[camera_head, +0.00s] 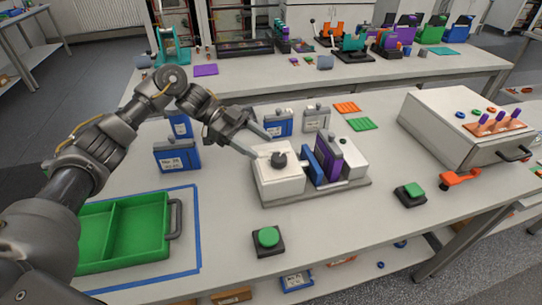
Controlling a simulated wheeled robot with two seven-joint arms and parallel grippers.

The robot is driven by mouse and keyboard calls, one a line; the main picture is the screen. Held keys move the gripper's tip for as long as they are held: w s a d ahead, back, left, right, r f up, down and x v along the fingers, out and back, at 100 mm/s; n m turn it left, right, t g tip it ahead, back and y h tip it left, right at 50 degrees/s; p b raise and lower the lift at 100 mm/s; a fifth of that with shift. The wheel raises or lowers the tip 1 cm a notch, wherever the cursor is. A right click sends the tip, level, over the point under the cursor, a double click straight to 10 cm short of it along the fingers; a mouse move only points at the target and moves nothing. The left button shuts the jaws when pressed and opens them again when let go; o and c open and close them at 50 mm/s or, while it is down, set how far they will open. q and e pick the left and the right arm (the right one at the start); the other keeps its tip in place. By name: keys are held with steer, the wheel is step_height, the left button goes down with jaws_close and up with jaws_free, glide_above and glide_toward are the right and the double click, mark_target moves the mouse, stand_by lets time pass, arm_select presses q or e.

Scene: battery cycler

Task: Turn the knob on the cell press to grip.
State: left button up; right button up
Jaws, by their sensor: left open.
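The cell press (313,189) stands on the middle of the bench. It has a white block at its left, a white block at its right, and a blue plate and a purple cell upright between them. The dark knob (279,159) sits on top of the left white block. My left gripper (262,147) reaches in from the left with its fingers at the knob. It is open, with one finger on the far side and one on the near side of the knob. Whether the fingers touch it I cannot tell. My right gripper is not in view.
A green tray (173,256) lies at the left inside a blue outline. Green buttons (268,237) are in front and at right. A white cycler box (450,125) stands at the right.

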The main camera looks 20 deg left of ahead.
arm_select(q)
steer(key=v, duration=0.3)
steer(key=shift+a+r, duration=0.15)
steer(key=shift+a, duration=0.1)
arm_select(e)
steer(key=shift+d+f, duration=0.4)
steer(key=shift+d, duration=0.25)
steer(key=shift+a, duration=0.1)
